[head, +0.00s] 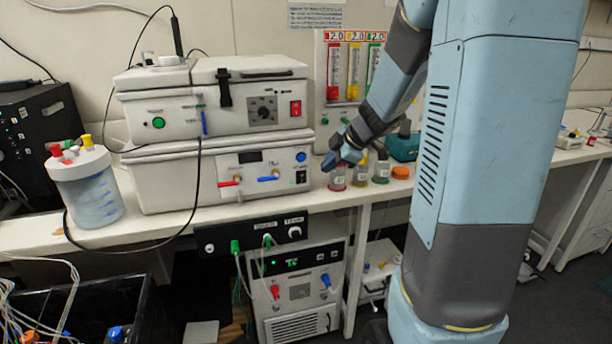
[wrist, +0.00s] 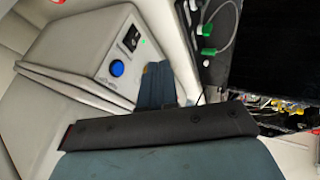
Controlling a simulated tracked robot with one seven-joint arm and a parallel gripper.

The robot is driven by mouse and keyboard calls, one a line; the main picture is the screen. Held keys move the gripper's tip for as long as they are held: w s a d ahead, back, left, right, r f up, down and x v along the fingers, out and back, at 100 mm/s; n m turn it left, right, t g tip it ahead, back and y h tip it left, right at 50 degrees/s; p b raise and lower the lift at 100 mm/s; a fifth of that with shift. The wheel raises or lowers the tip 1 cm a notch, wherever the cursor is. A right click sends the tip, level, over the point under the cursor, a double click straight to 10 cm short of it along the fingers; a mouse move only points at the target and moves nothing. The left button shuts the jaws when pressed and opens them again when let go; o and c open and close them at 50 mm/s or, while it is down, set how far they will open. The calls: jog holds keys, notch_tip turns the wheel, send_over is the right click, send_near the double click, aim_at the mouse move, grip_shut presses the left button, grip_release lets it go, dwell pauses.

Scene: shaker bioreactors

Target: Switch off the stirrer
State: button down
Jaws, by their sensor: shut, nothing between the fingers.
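No label reading stirrer is legible. The lower white unit (head: 215,185) stands on the bench with a blue knob (head: 300,156) and a black rocker switch (head: 301,177) at its panel's right end. The wrist view shows what looks like the same blue knob (wrist: 117,68) and a dark switch (wrist: 130,38) with a small green light beside it. My gripper (head: 331,161) is shut and empty, just right of that panel and apart from it in the head view. Its fingers (wrist: 157,70) point past the panel's edge in the wrist view.
Another white unit (head: 220,105) with a red switch sits on top. Small bottles (head: 381,171) stand near my gripper, with an orange cap (head: 400,172). A black control box (head: 265,232) with green plugs hangs below the bench edge. A black cable crosses the bench's left part.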

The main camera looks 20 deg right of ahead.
aim_at(298, 180)
dwell(0.3)
jog(key=x, duration=0.3)
jog(key=w+x, duration=0.1)
jog(key=x, duration=0.3)
jog(key=w+r+x, duration=0.1)
jog(key=x, duration=0.3)
jog(key=shift+w+d, duration=0.1)
jog(key=shift+d, duration=0.1)
jog(key=shift+w+r, duration=0.15)
jog(key=shift+w, duration=0.5)
jog(key=shift+w, duration=0.15)
jog(key=shift+w+r, duration=0.1)
jog(key=shift+r, duration=0.1)
